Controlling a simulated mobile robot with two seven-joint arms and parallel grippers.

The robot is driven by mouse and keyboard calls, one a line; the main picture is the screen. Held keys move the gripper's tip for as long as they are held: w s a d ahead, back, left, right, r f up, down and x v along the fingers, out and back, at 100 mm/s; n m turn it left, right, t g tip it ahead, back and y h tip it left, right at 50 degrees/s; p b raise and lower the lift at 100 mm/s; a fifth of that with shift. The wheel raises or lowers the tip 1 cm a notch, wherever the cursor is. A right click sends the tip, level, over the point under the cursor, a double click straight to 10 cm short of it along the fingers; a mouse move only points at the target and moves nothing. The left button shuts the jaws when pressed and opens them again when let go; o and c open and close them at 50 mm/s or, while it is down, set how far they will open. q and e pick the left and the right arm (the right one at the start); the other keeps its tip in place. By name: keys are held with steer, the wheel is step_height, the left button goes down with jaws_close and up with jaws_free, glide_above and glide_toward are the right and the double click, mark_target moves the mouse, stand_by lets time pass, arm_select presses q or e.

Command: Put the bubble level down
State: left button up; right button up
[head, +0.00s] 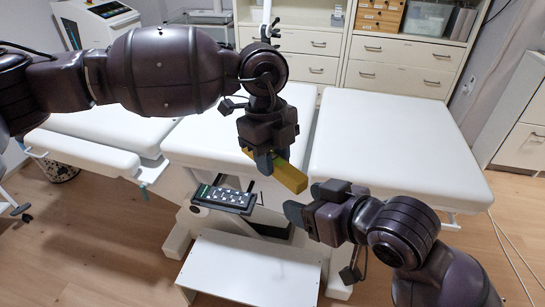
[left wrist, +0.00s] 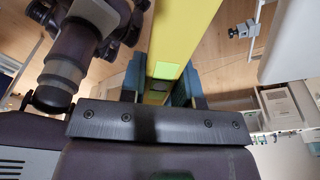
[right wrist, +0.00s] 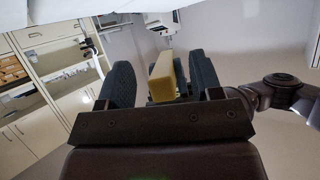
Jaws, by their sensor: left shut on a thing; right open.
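The bubble level is a yellow bar (head: 290,175) with a green vial window, seen close up in the left wrist view (left wrist: 183,35). My left gripper (head: 266,160) is shut on it and holds it in the air above the gap between couch sections; its fingers grip both sides in the left wrist view (left wrist: 160,85). My right gripper (head: 307,202) is open, just below and right of the bar's free end. In the right wrist view, that end (right wrist: 162,75) appears between the open fingers (right wrist: 162,88), with space on both sides; its depth there is unclear.
White couch sections lie at right (head: 400,145), middle (head: 210,135) and left (head: 95,150). A black button panel (head: 224,197) sits low below the middle section. A white step (head: 250,268) stands in front. Drawers (head: 400,75) line the back. The right section's top is bare.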

steer(key=s+d+f+m+h, duration=0.2)
steer(key=s+d+f, duration=0.2)
steer(key=f, duration=0.6)
steer(key=s+d+f+m+t+h, duration=0.1)
steer(key=s+d+f+m+h, duration=0.1)
steer(key=s+d+f, duration=0.3)
steer(key=s+d+f+m+h, duration=0.1)
steer(key=s+d+f+h, duration=0.3)
steer(key=d+f, duration=0.6)
steer(key=shift+s+d+f+m, duration=0.35)
steer(key=shift+f+m, duration=0.05)
steer(key=shift+f, duration=1.9)
